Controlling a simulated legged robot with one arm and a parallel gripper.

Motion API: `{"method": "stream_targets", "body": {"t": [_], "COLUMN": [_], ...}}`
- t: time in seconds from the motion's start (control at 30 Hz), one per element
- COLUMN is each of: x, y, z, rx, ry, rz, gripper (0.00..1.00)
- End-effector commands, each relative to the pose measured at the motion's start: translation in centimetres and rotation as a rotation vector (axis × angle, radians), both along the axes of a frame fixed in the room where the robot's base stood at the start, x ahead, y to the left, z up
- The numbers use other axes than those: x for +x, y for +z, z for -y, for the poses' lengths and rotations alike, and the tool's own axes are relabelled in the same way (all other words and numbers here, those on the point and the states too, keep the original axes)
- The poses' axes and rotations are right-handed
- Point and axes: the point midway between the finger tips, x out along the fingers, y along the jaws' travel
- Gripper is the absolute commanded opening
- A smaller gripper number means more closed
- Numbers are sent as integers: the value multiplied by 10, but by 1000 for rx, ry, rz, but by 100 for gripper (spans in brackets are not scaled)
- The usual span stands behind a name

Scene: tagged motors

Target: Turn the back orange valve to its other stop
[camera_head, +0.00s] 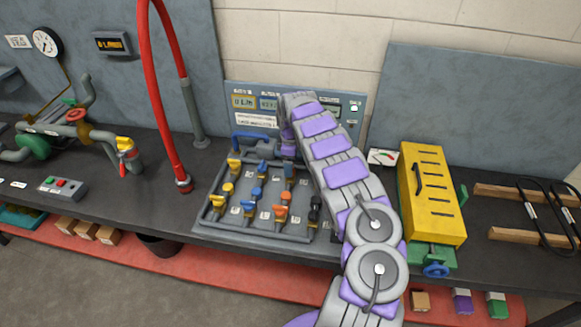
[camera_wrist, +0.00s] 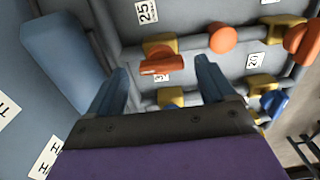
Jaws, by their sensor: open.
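In the wrist view an orange valve handle (camera_wrist: 156,65) on a yellow body (camera_wrist: 160,46) shows in the gap between my fingertips. It looks like the back orange valve, and its handle lies roughly crosswise in the picture. My gripper (camera_wrist: 163,72) is open, with one blue finger to each side of the handle; I cannot tell whether either touches it. In the head view my gripper (camera_head: 287,150) is low over the back of the valve board (camera_head: 250,238). My arm hides the board's back right part there. An orange valve (camera_head: 283,197) shows nearer the front.
An orange knob (camera_wrist: 223,39) and another orange handle (camera_wrist: 302,42) are close by in the wrist view, with a blue handle (camera_wrist: 272,103). A yellow box (camera_head: 438,215) stands right of my arm.

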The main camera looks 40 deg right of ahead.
Motion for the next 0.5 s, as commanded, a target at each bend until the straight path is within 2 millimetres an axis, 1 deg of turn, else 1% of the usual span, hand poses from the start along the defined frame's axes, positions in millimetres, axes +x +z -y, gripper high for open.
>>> {"method": "stream_targets", "body": {"t": [0.03,0.17,0.47,0.5], "x": [0,0,0,0], "y": [-6,-13,-15,-15], "z": [0,-1,0,0], "rx": [2,2,1,1], "ry": [0,0,0,1], "rz": [-1,-1,-1,-1], "gripper": [83,83,83,80]}}
